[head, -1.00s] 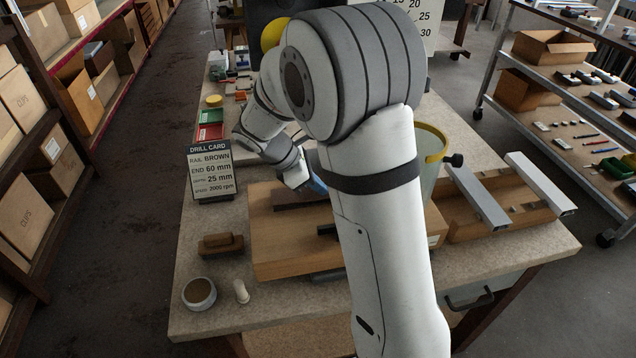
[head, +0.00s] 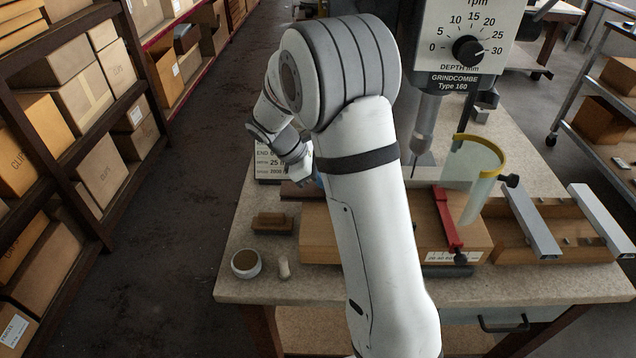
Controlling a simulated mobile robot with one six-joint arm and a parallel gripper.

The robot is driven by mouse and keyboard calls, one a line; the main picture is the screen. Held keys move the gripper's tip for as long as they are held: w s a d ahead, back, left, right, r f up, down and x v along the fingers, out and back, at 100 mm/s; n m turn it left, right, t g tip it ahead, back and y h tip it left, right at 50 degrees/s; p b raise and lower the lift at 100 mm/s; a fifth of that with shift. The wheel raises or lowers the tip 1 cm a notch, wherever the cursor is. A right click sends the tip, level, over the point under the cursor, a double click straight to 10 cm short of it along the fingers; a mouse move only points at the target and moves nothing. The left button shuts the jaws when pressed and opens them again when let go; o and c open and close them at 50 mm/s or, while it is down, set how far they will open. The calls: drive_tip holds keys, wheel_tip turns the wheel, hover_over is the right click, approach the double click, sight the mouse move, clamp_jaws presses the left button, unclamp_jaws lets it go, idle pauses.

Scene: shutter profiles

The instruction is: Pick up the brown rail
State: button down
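A dark brown strip, likely the brown rail (head: 298,190), lies at the left end of the wooden block on the bench. Only its left part shows; my arm hides the rest. My gripper (head: 318,179) is low beside this strip, with a bit of blue showing at its tip. My forearm covers most of the gripper, so I cannot see its fingers or whether it touches the strip. The drill card (head: 266,160) stands behind, partly covered by my wrist.
The drill press (head: 466,45) stands at the back, with a clear yellow-rimmed guard (head: 478,165). A red clamp bar (head: 447,218) lies on the wooden block (head: 320,240). Two pale rails (head: 532,222) rest in a wooden rack. A round pot (head: 246,263) stands at front left.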

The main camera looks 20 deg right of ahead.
drive_tip(key=shift+a+f, duration=0.1)
drive_tip(key=shift+f, duration=0.2)
